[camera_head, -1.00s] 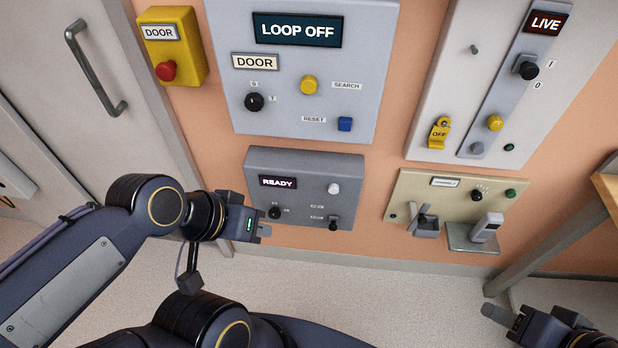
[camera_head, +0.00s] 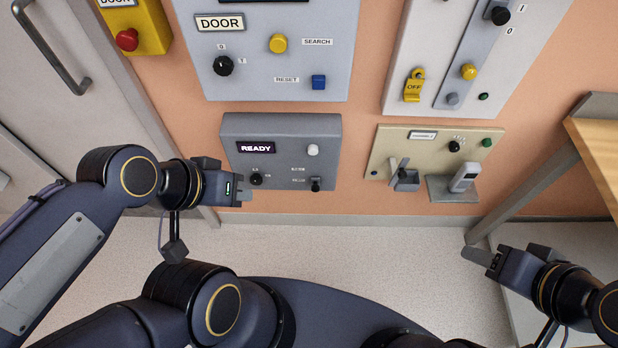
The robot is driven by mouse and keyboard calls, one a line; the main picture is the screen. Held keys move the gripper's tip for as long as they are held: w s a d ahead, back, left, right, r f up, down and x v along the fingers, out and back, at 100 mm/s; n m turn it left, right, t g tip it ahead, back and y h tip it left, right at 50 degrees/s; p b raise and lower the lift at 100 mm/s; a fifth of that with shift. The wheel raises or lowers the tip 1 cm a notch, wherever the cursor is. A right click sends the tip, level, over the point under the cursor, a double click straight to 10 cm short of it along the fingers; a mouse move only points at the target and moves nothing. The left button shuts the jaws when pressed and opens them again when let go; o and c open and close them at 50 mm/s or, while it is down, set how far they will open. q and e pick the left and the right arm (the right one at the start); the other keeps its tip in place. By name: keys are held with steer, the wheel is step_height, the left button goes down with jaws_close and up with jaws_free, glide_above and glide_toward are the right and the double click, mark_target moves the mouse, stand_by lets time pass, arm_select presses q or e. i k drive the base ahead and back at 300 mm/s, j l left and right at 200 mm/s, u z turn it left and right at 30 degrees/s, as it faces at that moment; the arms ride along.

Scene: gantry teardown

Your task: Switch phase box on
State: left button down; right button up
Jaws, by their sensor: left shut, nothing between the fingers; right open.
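No label that reads "phase" is legible. A grey box (camera_head: 330,128) low on the wall has a lit READY display (camera_head: 256,147), a white button (camera_head: 313,151), a black knob (camera_head: 256,179) at lower left and a black switch (camera_head: 316,184) at lower right. Its small labels are too blurred to read. My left gripper (camera_head: 247,193) is shut and empty, in front of the box's lower left corner, just below and left of the knob in the picture. Whether it touches the box cannot be told. My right gripper (camera_head: 476,257) is open and empty at lower right, away from the panels.
Above is a panel (camera_head: 335,60) with a DOOR label, knob and buttons. A wooden-topped table (camera_head: 600,135) stands far right.

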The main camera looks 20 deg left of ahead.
mark_target(256, 179)
steer(key=j+u, duration=0.1)
steer(key=u, duration=0.25)
steer(key=i+j+u, duration=0.1)
steer(key=u, duration=0.25)
steer(key=j+u, duration=0.1)
steer(key=u, duration=0.25)
steer(key=k+j+u, duration=0.2)
steer(key=j, duration=0.15)
steer(key=k+j+u, duration=0.15)
steer(key=j, duration=0.2)
steer(key=k+j+u, duration=0.2)
steer(key=j, duration=0.15)
steer(key=i, duration=0.05)
